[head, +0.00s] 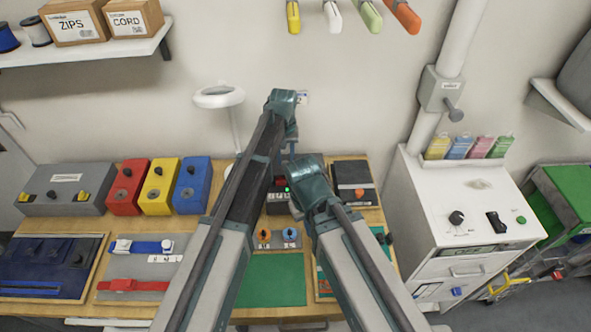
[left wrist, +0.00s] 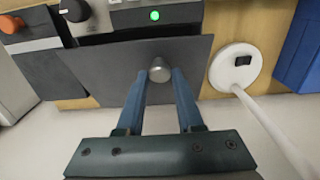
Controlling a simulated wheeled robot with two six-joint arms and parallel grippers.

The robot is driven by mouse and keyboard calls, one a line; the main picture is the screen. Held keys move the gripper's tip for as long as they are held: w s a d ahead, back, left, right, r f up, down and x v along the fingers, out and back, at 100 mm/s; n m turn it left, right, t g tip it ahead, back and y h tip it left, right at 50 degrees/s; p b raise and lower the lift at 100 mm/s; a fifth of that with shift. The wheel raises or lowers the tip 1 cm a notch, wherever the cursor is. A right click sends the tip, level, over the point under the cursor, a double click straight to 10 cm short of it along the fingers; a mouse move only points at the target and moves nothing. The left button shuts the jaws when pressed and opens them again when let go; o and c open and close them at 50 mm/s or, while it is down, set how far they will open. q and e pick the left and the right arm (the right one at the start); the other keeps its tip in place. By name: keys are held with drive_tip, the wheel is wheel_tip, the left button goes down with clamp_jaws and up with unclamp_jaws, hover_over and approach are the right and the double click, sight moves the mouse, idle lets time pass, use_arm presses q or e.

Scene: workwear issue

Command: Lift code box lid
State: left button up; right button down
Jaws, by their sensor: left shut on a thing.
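The code box (head: 279,196) is dark grey with a lit green light and stands on the wooden bench, partly hidden behind my arms in the head view. In the left wrist view its front panel (left wrist: 165,17) shows the same green light at the top. The lid (left wrist: 110,62) is a flat dark grey plate beside that panel, with a round metal knob. It looks tilted, but I cannot tell how far. My left gripper (left wrist: 160,76) is shut on the knob, one blue finger on each side. My right arm reaches over the bench; its fingers do not show.
A white lamp base (left wrist: 235,68) stands close beside the lid. A blue box (head: 192,186) and a black box with an orange knob (head: 352,184) flank the code box.

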use_arm(q)
drive_tip(key=shift+w+r+p, duration=0.6)
drive_tip(key=shift+r+p, duration=0.2)
drive_tip(key=shift+w, duration=0.1)
drive_tip(key=shift+w+r+p, duration=0.65)
drive_tip(key=shift+r+p, duration=0.05)
drive_tip(key=shift+w, duration=0.1)
drive_tip(key=shift+r, duration=0.1)
drive_tip(key=shift+w+r+p, duration=0.55)
drive_tip(key=shift+w+p, duration=0.1)
drive_tip(key=shift+w, duration=0.2)
